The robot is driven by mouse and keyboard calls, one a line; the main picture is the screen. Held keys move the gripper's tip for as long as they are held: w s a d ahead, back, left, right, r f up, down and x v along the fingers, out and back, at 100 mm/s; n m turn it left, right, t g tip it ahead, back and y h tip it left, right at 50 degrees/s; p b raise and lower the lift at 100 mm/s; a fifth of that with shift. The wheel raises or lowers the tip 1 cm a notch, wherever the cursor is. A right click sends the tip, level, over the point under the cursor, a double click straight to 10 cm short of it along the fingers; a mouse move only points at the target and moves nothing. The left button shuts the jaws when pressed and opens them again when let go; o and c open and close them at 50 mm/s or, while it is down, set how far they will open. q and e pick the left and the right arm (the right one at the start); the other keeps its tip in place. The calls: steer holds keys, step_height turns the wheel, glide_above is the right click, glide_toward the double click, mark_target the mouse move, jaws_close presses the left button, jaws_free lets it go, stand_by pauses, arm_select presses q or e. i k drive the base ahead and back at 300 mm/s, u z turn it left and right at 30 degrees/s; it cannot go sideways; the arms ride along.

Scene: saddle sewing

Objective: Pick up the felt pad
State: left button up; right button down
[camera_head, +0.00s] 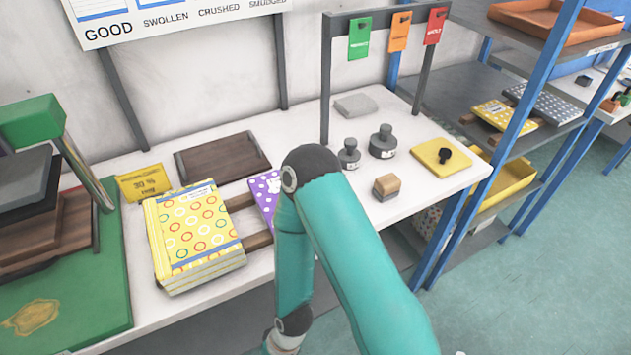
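A grey, flat, square pad (356,105), which looks like felt, lies at the back of the white table (345,235), near the foot of a dark frame. Nothing rests on it and no gripper is near it. A teal arm of mine rises from the lower right, bends over the table's middle and runs down to the bottom edge, where its lower end is cut off. Neither gripper's fingers show.
A stack of yellow patterned booklets (195,235), a dark board (222,158) and a green-based press (85,285) are left. A tag frame (325,75) stands behind.

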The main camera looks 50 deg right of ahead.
mark_target(388, 187)
steer(key=u, duration=1.05)
steer(key=i, duration=0.15)
steer(key=z, duration=2.9)
steer(key=k, duration=0.9)
steer(key=z, duration=0.05)
steer(key=i, duration=0.95)
steer(key=z, duration=1.4)
